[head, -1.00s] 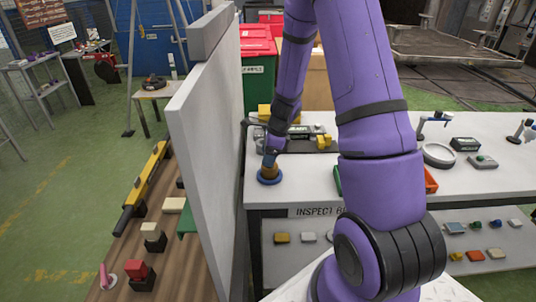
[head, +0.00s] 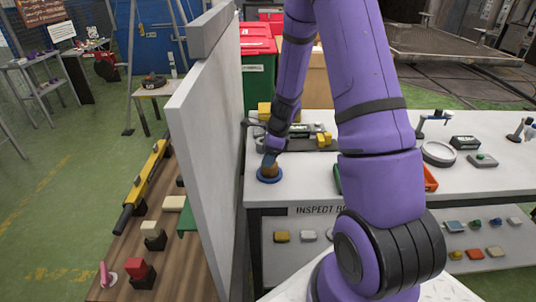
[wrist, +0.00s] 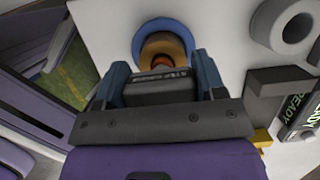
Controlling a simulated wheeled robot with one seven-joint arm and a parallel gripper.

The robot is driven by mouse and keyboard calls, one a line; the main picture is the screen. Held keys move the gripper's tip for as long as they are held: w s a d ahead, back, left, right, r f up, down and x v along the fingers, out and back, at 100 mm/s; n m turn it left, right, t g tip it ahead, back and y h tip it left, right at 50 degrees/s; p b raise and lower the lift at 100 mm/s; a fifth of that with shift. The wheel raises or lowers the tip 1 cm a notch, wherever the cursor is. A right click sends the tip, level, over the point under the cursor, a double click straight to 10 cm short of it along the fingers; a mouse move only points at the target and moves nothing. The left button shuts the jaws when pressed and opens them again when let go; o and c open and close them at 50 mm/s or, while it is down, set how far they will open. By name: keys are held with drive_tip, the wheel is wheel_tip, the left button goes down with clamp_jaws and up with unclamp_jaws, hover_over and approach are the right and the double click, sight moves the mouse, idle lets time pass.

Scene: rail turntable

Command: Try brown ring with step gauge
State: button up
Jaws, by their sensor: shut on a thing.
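The step gauge (wrist: 139,47) appears to be the round piece with a wide blue base on the white bench; the base also shows in the head view (head: 260,178). The brown ring (wrist: 157,44) is around the gauge's centre, above the blue base, with a small red top inside it. The ring also shows in the head view (head: 270,170) under my gripper (head: 270,157). In the wrist view my gripper's blue fingers (wrist: 160,68) stand either side of the ring, shut on it. The dark gripper body hides the ring's near side, and I cannot tell how low it sits.
A tall grey-white panel (head: 205,140) stands close left of the bench (head: 300,185). A grey device with a READY display (wrist: 297,115) and a pale ring (wrist: 285,25) lie nearby. A white ring (head: 438,154) is farther right. The bench's front left is clear.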

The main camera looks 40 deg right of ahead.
drive_tip(key=shift+f, duration=1.3)
idle(1.9)
drive_tip(key=o, duration=1.1)
drive_tip(key=shift+c, duration=0.2)
drive_tip(key=v, duration=1.1)
drive_tip(key=shift+w, duration=0.1)
